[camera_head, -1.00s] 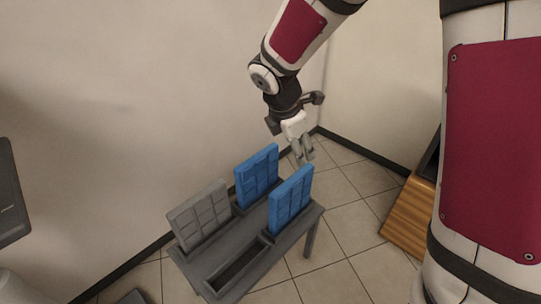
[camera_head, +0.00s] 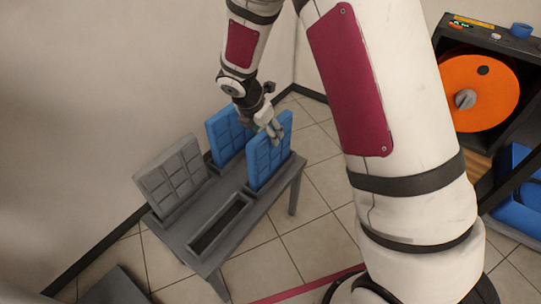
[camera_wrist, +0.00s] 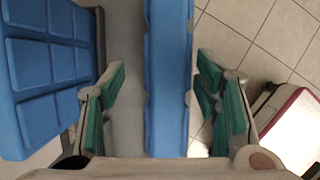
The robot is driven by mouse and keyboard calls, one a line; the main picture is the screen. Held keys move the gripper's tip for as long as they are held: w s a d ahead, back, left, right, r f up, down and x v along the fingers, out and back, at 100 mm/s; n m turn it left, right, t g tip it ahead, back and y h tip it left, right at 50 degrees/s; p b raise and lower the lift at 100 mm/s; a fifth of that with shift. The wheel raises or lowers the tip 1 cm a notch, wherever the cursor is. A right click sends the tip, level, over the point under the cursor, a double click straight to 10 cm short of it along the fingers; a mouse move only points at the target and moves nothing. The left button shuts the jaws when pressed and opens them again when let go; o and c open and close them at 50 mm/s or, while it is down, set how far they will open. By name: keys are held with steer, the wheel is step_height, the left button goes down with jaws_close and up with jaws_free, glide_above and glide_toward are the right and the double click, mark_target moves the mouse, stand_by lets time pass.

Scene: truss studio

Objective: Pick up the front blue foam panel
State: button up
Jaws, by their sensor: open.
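The front blue foam panel (camera_head: 271,153) stands upright in a slot of the grey table (camera_head: 262,210). In the wrist view its top edge (camera_wrist: 167,80) runs between the two green-padded fingers. My gripper (camera_head: 272,130) is at the top of this panel in the head view. In the wrist view my gripper (camera_wrist: 163,98) is open, with a finger on each side of the panel and visible gaps to both. The back blue panel (camera_head: 224,132) stands behind and to the left, and shows at the left of the wrist view (camera_wrist: 45,70).
A grey panel (camera_head: 170,178) stands at the table's left end. An empty slot (camera_head: 218,224) lies at the front. A dark shelf (camera_head: 500,42) with an orange disc (camera_head: 480,92) and a blue bin (camera_head: 520,200) is at the right.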

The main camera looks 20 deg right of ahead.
mark_target(271, 153)
steer(key=shift+s+b+x, duration=0.2)
steer(key=shift+b+x, duration=0.55)
steer(key=shift+x, duration=0.55)
steer(key=shift+s+b+x, duration=0.2)
steer(key=shift+b+x, duration=0.55)
steer(key=shift+x, duration=0.55)
steer(key=shift+f, duration=0.35)
jaws_close()
